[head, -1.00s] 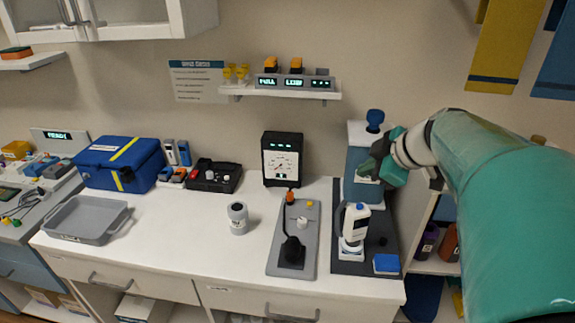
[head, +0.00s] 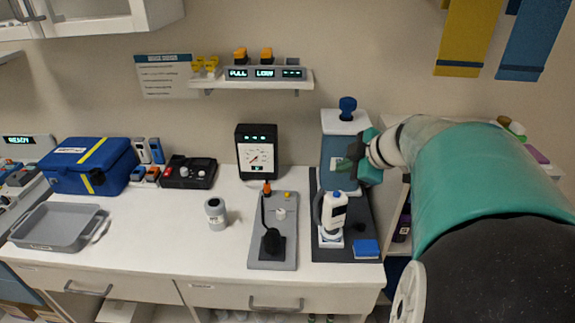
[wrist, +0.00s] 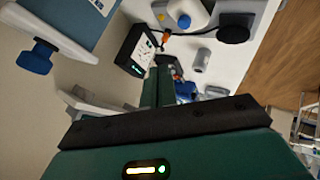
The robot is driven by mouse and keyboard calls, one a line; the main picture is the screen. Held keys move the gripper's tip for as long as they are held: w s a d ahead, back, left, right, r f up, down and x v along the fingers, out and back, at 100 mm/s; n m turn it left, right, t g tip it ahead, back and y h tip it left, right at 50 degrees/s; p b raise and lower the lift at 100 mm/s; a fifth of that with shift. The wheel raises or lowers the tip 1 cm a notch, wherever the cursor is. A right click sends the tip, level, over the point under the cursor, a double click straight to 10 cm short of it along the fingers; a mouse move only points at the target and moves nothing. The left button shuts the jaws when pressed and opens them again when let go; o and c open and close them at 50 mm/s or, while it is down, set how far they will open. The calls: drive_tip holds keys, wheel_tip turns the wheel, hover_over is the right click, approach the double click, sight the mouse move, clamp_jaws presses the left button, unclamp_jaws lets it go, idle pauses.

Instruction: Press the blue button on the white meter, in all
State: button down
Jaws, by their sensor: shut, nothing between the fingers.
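The white meter (head: 333,212) stands upright on a dark mat (head: 345,256) at the right of the counter, with a blue button (head: 338,194) on its top. The wrist view shows a white body (wrist: 198,8) with a blue button (wrist: 184,21) at the top, partly cut off by the frame edge. My gripper (head: 345,165) is shut and empty, above the meter and apart from it, in front of a blue-grey dispenser. In the wrist view my gripper (wrist: 160,72) points towards the counter, its fingers together.
The blue-grey dispenser (head: 338,150) with a blue knob stands behind the meter. A blue block (head: 366,249) lies on the mat. A grey plate (head: 272,262) with a black paddle, a grey cylinder (head: 216,214) and a black gauge (head: 256,152) stand to the left.

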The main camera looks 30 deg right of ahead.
hover_over(340, 198)
drive_tip(key=shift+f, duration=2.3)
drive_tip(key=shift+f, duration=0.1)
drive_tip(key=shift+f, duration=0.3)
drive_tip(key=shift+f, duration=0.5)
idle(0.9)
drive_tip(key=shift+r, duration=0.9)
wheel_tip(340, 198, up, 5)
idle(0.4)
